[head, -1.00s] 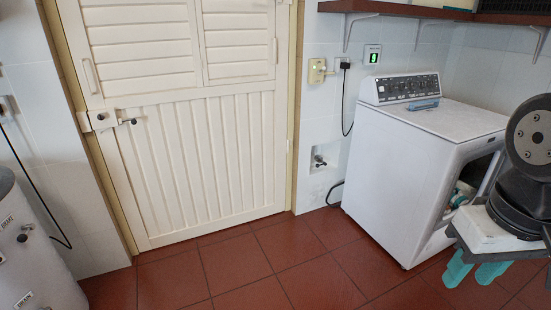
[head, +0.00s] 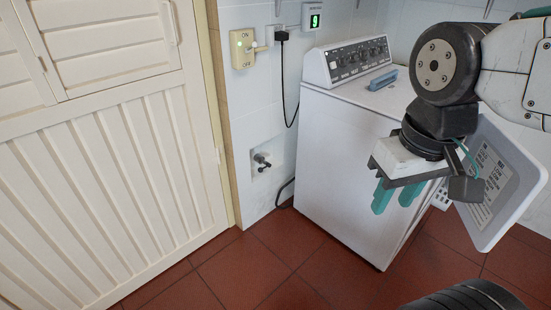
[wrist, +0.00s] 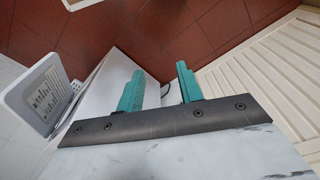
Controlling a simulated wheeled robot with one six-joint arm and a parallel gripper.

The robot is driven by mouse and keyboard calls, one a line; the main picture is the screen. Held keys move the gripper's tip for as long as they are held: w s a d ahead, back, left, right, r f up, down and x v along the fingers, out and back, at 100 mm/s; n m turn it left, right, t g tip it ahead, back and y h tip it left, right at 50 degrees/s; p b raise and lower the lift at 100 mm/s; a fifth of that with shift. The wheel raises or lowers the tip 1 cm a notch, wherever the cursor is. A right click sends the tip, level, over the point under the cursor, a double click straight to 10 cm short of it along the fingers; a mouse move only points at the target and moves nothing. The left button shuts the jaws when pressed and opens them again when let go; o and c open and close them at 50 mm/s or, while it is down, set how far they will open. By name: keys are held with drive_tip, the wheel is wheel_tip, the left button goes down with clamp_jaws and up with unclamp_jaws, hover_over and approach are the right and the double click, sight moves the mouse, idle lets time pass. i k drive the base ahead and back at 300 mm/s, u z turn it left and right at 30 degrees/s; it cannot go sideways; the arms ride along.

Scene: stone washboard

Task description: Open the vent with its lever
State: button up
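The louvred panel (head: 95,40) in the white door, which looks like the vent, is at the upper left of the head view, cut by the frame edge. A thin upright bar (head: 170,22) at its right edge looks like the lever. I cannot tell how far the slats are tilted. My gripper (head: 397,195) is to the right, in front of the white machine and well apart from the door. In the wrist view, its two teal fingers (wrist: 159,90) stand apart with nothing between them.
The white washing machine (head: 340,150) stands right of the door, with a blue item (head: 383,79) on top. A white labelled panel (head: 505,180) sticks out beside my gripper. A yellow switch (head: 242,48) and a tap (head: 262,161) are on the wall. Red floor (head: 240,275) is clear before the door.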

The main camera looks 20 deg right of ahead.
sight(260, 170)
drive_tip(key=u, duration=0.35)
drive_tip(key=i, duration=1.75)
drive_tip(key=z, duration=0.05)
